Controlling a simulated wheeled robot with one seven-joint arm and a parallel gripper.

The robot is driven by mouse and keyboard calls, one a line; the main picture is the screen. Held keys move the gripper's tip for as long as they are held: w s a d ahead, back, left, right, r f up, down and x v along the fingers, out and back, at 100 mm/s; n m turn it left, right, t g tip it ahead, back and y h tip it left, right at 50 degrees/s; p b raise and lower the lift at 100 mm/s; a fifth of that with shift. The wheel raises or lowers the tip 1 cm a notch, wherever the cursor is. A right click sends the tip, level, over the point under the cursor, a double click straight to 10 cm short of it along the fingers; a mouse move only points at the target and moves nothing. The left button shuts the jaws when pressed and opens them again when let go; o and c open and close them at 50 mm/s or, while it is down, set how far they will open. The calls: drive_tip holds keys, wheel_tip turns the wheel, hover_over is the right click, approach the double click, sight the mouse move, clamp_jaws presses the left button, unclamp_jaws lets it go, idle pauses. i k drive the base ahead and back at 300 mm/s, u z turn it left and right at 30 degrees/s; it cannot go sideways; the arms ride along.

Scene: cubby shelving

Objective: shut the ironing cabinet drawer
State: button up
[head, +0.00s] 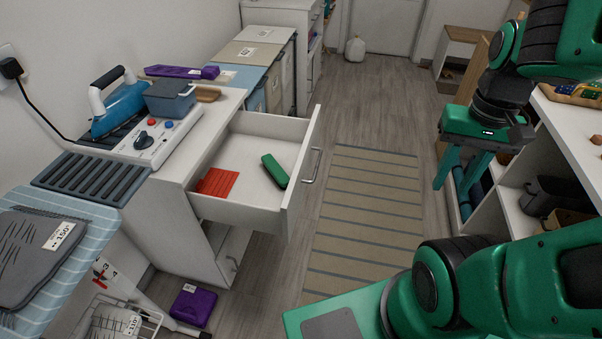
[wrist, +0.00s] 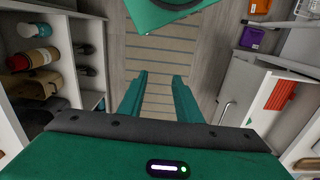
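The ironing cabinet (head: 170,178) is white and stands against the left wall. Its top drawer (head: 243,213) is pulled out over the floor, and its front panel has a grey bar handle (head: 312,166). In the drawer lie a red flat item (head: 217,182) and a green item (head: 274,171). In the wrist view the cabinet is at the right, with the red item (wrist: 287,93) in the drawer. My gripper (head: 460,185) is right of the drawer, across the rug and apart from it. It points down, and its fingers (wrist: 158,95) are spread with nothing between them.
A blue iron (head: 117,105) and its base stand on the cabinet. An ironing board (head: 75,230) is at the left. A purple box (head: 194,305) lies on the floor. Open shelving (head: 568,130) is close at my right. The striped rug (head: 362,215) between is clear.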

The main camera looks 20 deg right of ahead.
sight(255, 201)
drive_tip(key=z, duration=1.05)
drive_tip(key=k, duration=1.2)
drive_tip(key=u, duration=0.7)
drive_tip(key=i, duration=1)
drive_tip(key=z, duration=0.05)
